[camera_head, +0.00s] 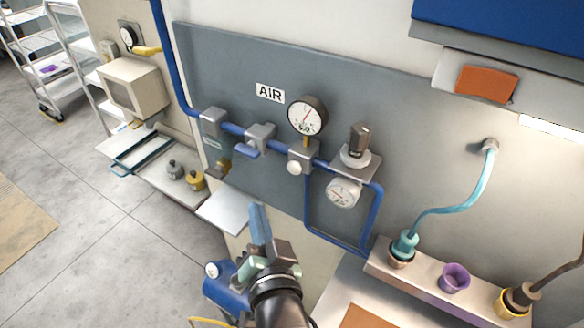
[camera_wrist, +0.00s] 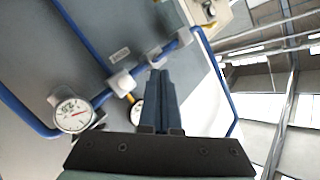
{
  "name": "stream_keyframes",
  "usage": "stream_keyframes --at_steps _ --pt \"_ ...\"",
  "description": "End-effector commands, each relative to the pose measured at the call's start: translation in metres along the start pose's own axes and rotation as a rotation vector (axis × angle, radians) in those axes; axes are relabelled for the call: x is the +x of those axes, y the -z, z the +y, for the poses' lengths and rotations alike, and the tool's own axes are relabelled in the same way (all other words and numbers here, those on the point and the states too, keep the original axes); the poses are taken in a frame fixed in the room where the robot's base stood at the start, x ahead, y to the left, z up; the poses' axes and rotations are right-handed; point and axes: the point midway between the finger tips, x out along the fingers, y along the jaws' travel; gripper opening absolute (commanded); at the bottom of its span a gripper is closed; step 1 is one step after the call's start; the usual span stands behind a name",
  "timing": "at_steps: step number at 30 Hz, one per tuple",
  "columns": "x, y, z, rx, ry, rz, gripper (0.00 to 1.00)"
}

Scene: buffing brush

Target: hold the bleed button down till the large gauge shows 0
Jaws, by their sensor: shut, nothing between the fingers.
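The large gauge (camera_head: 306,116) has a white dial and dark rim and stands above the blue pipe. Its needle slants toward the upper right; the numbers are too small to read. In the wrist view the large gauge (camera_wrist: 137,113) is partly hidden behind my fingers. A round white button (camera_head: 294,168), which looks like the bleed button, sits on the front of the grey block under this gauge. My gripper (camera_head: 257,208) is shut and empty, below and left of the button and apart from it. Its blue fingers (camera_wrist: 160,75) also show in the wrist view.
A smaller gauge (camera_head: 343,193) hangs under a regulator with a dark knob (camera_head: 360,138). A blue-handled valve (camera_head: 258,140) is left of the button. A pipe loop (camera_head: 307,205) runs below. A shelf with coloured cups (camera_head: 454,278) is at lower right.

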Motion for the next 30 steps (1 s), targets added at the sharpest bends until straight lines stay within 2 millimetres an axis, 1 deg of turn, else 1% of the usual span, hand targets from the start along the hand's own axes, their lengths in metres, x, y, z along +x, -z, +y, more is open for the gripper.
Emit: stream_keyframes --at_steps 5,12,18,24,30 --pt "0.012 0.007 0.010 0.000 -0.001 0.003 0.00" --pt "0.036 0.025 0.028 0.000 0.000 0.004 0.00" --pt "0.052 0.037 0.039 -0.001 0.000 0.002 0.00" --pt "0.059 0.043 0.043 -0.001 0.000 0.002 0.00" --pt "0.060 0.044 0.044 0.000 0.000 0.000 0.00"
